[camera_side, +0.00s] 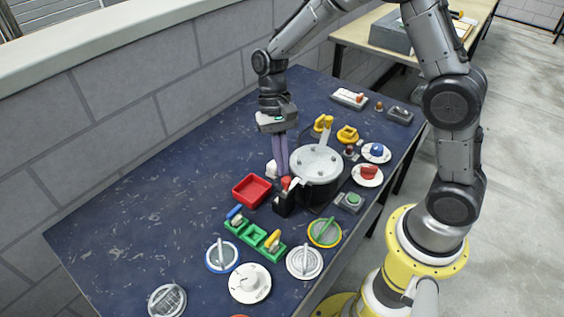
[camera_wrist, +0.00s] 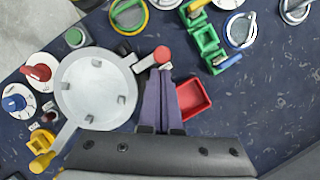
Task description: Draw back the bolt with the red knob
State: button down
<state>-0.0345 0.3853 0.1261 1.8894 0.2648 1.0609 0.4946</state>
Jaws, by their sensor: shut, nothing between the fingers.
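A red knob (camera_side: 286,183) shows at the top of a small black block (camera_side: 284,203), beside the big round pot-like vessel (camera_side: 317,166). In the wrist view the red knob (camera_wrist: 162,54) sits at the end of a short pale bar (camera_wrist: 146,63). I cannot tell whether this is the bolt. A white plate (camera_side: 341,95) at the back also bears a small orange-red knob (camera_side: 360,98). My gripper (camera_side: 282,172) points down with its purple fingers together and empty. In the wrist view its fingertips (camera_wrist: 159,72) are close to the red knob; contact is unclear.
The grey vessel (camera_wrist: 97,88) stands right beside my fingers. A red tray (camera_side: 238,189) lies on the other side. Green brackets (camera_side: 256,241) and round dials, such as a white one (camera_side: 250,285), crowd the front. The left of the blue table (camera_side: 130,215) is clear.

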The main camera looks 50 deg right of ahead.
jog(key=shift+a, duration=1.65)
jog(key=w+d+r, duration=0.4)
jog(key=w+r, duration=0.2)
jog(key=r, duration=0.3)
jog(key=shift+w+d+r, duration=0.15)
jog(key=shift+d+r, duration=0.05)
jog(key=shift+d, duration=0.15)
